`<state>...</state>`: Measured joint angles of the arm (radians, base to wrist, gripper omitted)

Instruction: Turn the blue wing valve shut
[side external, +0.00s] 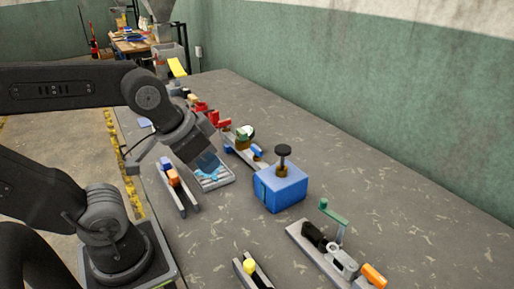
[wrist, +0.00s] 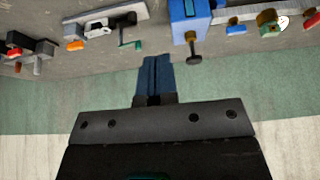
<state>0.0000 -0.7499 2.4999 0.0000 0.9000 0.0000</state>
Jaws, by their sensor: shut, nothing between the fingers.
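A small blue wing handle (side external: 257,151), which looks like the blue wing valve, sits on a pale rail just behind the large blue box. It also shows in the wrist view (wrist: 236,29) at the upper right, beside the blue box. My gripper (side external: 207,163) is in the side view to the left of this handle, apart from it and pointing down above a grey tray. In the wrist view my gripper's blue fingers (wrist: 156,64) are together, with nothing between them. Another blue piece (side external: 165,161) sits on a separate rail at the left.
The blue box (side external: 281,187) with a black knob (side external: 283,150) stands near the wing handle. Red handles (side external: 205,108) and a green-topped brass fitting (side external: 243,133) are farther back. A pipe assembly with a green lever (side external: 333,213) is at the front right. The right of the table is clear.

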